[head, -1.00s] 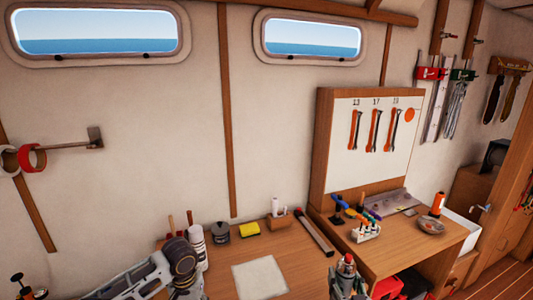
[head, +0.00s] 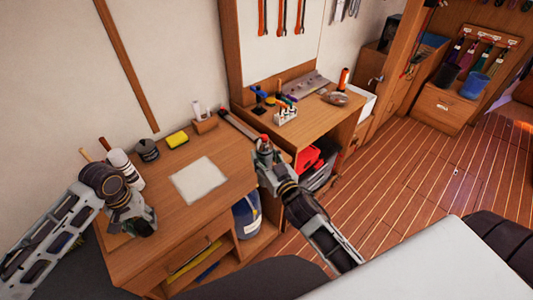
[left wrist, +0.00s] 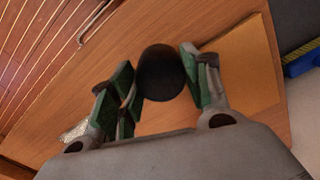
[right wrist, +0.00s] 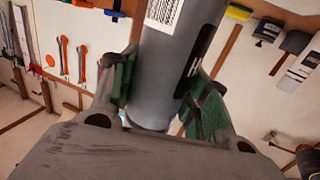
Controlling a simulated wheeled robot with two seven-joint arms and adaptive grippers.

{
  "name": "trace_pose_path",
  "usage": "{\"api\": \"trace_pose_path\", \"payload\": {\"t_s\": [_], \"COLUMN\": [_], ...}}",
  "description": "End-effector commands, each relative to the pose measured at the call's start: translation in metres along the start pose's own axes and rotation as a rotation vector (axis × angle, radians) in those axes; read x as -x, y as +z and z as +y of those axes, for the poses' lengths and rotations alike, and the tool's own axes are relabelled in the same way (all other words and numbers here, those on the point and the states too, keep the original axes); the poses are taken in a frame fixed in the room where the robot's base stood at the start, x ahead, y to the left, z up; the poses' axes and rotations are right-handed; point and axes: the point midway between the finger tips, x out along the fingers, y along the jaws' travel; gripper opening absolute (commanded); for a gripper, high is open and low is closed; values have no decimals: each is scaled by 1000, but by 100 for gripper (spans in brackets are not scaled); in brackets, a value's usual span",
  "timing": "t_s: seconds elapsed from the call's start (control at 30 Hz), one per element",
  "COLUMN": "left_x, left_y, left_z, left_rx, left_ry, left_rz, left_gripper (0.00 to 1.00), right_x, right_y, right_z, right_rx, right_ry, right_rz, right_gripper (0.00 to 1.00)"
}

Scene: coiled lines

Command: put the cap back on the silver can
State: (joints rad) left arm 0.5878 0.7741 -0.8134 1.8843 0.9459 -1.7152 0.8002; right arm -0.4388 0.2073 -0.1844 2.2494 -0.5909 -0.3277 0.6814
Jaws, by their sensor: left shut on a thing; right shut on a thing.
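The silver can (right wrist: 155,90) is a grey metal cylinder with a white printed label and a dark patch. My right gripper (right wrist: 165,85) is shut on it, with green pads on both sides. In the head view my right gripper (head: 264,160) holds it above the desk's right front edge, and a small red tip (head: 264,138) shows on top. The black round cap (left wrist: 160,73) is between the green pads of my left gripper (left wrist: 158,78), which is shut on it. In the head view my left gripper (head: 140,222) is over the desk's left part, apart from the can; the cap is hidden there.
A second bench (head: 315,118) with small bottles stands right. Wooden floor (head: 430,180) is open at right.

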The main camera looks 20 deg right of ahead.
Motion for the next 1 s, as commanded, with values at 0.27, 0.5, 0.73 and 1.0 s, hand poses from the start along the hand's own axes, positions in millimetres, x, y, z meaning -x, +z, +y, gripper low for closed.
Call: {"api": "trace_pose_path", "payload": {"t_s": [0.27,0.5,0.73,1.0], "left_x": [0,0,0,0], "left_y": [0,0,0,0], "left_z": [0,0,0,0], "left_rx": [0,0,0,0], "left_ry": [0,0,0,0], "left_rz": [0,0,0,0], "left_gripper": [36,36,36,36], "right_x": [0,0,0,-1], "right_y": [-2,-2,-3,-4], "right_z": [-21,-39,-57,-79], "right_rx": [6,11,14,18], "right_ry": [-93,-170,-247,-342], "right_rz": [2,1,2,3], "right_gripper": [3,3,3,3]}}
